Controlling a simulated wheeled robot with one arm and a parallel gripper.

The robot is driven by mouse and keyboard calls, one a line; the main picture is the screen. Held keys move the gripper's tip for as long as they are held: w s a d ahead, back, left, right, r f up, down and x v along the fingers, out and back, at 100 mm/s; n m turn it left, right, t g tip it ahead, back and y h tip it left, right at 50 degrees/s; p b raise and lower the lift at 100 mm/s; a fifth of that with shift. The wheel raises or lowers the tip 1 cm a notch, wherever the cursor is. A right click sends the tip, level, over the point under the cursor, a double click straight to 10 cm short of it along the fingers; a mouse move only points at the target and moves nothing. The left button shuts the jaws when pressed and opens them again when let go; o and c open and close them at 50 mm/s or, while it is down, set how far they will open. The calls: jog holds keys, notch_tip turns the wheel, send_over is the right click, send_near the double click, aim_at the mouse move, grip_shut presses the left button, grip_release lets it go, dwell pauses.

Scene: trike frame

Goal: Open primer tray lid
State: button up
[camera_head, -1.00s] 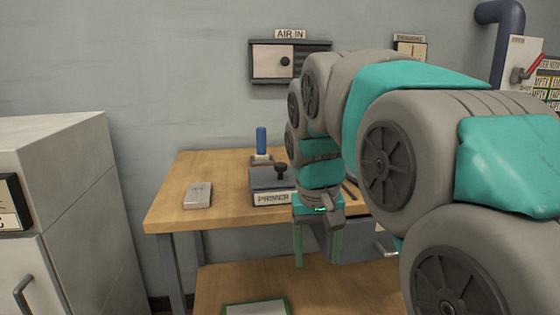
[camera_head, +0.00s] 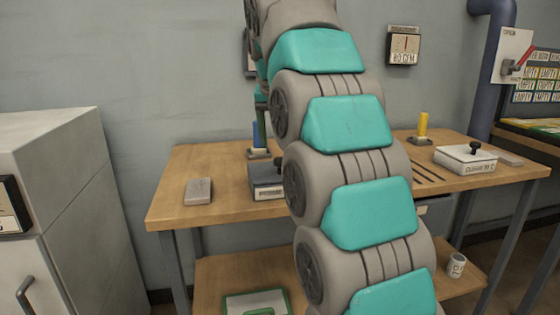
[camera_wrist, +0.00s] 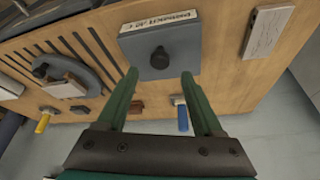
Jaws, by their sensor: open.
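The primer tray (camera_head: 265,178) is a dark grey box with a white label on its front. It stands on the workbench in the head view, partly hidden by my arm. In the wrist view the primer tray (camera_wrist: 180,48) shows from above, its grey lid shut and a round black knob (camera_wrist: 160,58) on top. My gripper (camera_wrist: 160,73) is open and empty, its green fingers pointing toward the tray. In the picture the fingertips lie on either side of and just below the knob. I cannot tell the height between them. In the head view my arm hides most of the gripper.
A blue-handled tool (camera_head: 259,136) stands behind the tray. A grey block (camera_head: 198,190) lies to its left. A white lidded tray (camera_head: 466,160) and a yellow-handled tool (camera_head: 423,126) are at the right. A mug (camera_head: 456,265) and green-rimmed tray (camera_head: 284,300) are on the lower shelf.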

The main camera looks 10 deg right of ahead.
aim_at(280, 159)
jog(key=shift+b+x, duration=0.3)
jog(key=shift+x, duration=0.7)
jog(key=shift+f, duration=0.25)
jog(key=shift+x, duration=2.1)
jog(key=shift+c, duration=0.2)
grip_shut()
